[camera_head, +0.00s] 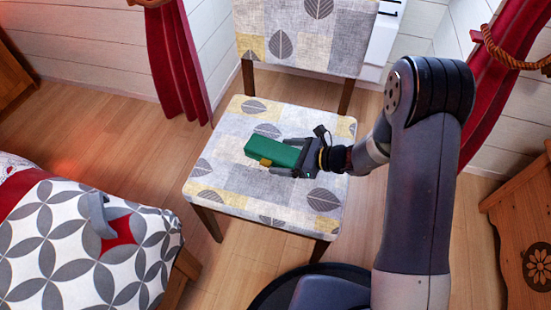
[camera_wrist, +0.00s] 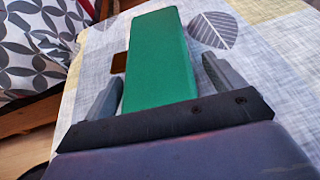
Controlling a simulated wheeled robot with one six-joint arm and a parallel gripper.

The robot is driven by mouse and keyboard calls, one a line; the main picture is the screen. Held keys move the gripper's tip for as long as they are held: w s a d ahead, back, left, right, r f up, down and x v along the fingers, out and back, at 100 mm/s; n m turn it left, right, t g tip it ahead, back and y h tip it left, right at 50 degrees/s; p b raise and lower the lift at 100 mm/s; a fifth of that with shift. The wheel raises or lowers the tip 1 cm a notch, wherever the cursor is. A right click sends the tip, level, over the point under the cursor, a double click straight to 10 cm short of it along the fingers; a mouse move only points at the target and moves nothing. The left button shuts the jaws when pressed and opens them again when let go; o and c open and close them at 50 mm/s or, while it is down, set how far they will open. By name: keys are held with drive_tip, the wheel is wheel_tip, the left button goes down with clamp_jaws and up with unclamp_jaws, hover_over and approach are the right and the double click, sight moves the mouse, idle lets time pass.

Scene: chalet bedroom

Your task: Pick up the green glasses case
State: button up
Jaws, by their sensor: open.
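The green glasses case (camera_head: 270,151) lies on the seat of a chair (camera_head: 215,172) with a leaf-patterned cover. In the wrist view the case (camera_wrist: 158,65) runs lengthwise away from me, its near end between the two fingers. My gripper (camera_head: 283,158) is low over the seat at the right end of the case. In the wrist view my gripper (camera_wrist: 162,90) is open, with one grey finger on each side of the case. A narrow gap shows by the right finger; the left finger is very close to the case, and contact there is unclear.
A small yellow-brown object (camera_head: 265,162) sits against the case's near side. The chair back (camera_head: 305,35) rises behind the seat. A bed (camera_head: 75,250) with patterned bedding stands at the left, and a wooden cabinet (camera_head: 522,225) at the right.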

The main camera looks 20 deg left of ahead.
drive_tip(key=shift+a, duration=0.15)
drive_tip(key=c, duration=1.2)
